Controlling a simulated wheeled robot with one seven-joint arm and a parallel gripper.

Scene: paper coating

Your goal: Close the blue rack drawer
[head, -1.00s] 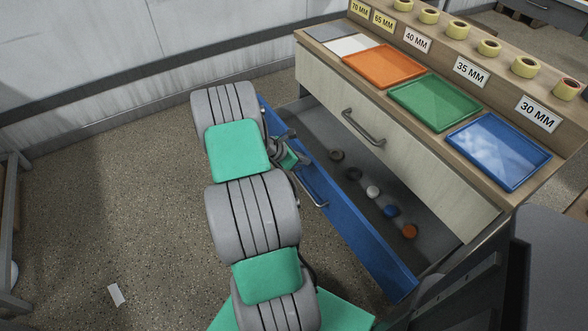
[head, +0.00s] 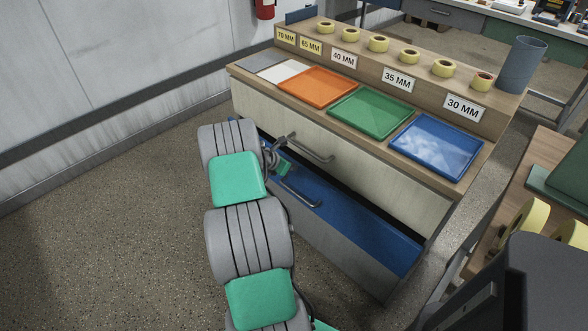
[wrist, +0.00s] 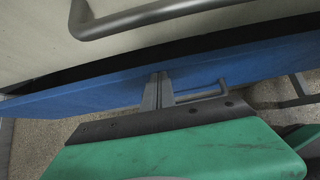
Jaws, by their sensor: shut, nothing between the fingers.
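The blue rack drawer (head: 360,222) is the lower drawer of the rack. Only a narrow dark gap shows above its front, and its inside is hidden. Its metal bar handle (head: 302,196) faces me. In the wrist view the blue front (wrist: 245,68) runs across the picture, with its handle (wrist: 205,96) just right of my fingers. My gripper (wrist: 158,78) has its two fingers together and empty, with the tips at the blue front. I cannot tell whether they touch it. In the head view my arm partly hides the drawer's left end.
Above it is a pale upper drawer (head: 385,190) with a bar handle (head: 310,150). The rack top holds an orange tray (head: 316,86), a green tray (head: 370,112) and a blue tray (head: 436,146). Open floor (head: 110,255) lies at the left.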

